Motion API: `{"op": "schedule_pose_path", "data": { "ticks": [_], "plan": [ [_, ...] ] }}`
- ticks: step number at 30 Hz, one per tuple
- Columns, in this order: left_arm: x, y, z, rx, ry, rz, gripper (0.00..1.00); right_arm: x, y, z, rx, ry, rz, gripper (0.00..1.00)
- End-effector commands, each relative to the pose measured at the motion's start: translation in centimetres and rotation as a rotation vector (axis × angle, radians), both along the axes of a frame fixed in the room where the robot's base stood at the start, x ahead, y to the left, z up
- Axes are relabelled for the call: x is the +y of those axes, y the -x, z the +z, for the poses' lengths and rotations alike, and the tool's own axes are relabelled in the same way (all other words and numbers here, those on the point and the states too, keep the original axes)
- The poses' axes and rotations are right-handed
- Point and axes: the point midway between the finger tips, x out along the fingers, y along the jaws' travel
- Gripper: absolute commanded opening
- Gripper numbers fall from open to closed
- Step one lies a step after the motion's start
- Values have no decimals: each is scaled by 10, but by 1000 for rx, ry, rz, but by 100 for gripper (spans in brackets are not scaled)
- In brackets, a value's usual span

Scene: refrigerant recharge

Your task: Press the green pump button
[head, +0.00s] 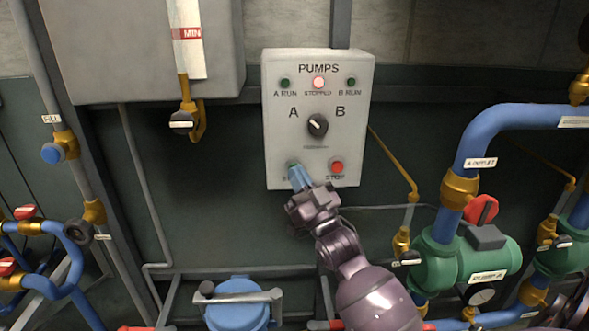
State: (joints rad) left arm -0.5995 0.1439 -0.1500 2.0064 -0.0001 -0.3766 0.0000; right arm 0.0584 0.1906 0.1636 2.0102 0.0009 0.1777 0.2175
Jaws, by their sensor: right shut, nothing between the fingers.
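The white pump panel (317,150) hangs on the wall in the upper middle of the head view. My right gripper (298,176) is shut and empty, with its blue fingertips at the panel's lower left. The green button (293,164) there is mostly hidden behind the fingertips, and I cannot tell whether they touch it. The red stop button (337,167) is to its right. The selector knob (318,125) sits between A and B. The middle STOPPED lamp (319,82) glows pinkish; the two run lamps beside it look dark green. My left gripper is not in view.
A blue outlet pipe (478,140) and a green pump (470,262) stand to the right. Valves and pipes crowd the left, with a blue round cap (237,316) below.

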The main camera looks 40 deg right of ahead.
Motion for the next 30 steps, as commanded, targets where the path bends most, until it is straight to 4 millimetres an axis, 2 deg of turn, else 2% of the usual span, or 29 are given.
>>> {"op": "schedule_pose_path", "data": {
  "ticks": [18, 30],
  "plan": [
    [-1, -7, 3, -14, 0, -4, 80, -1, -2, 0, -1, 0, 0, 0],
    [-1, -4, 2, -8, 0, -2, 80, -3, -6, 0, 0, -1, 1, 0]
  ]
}}
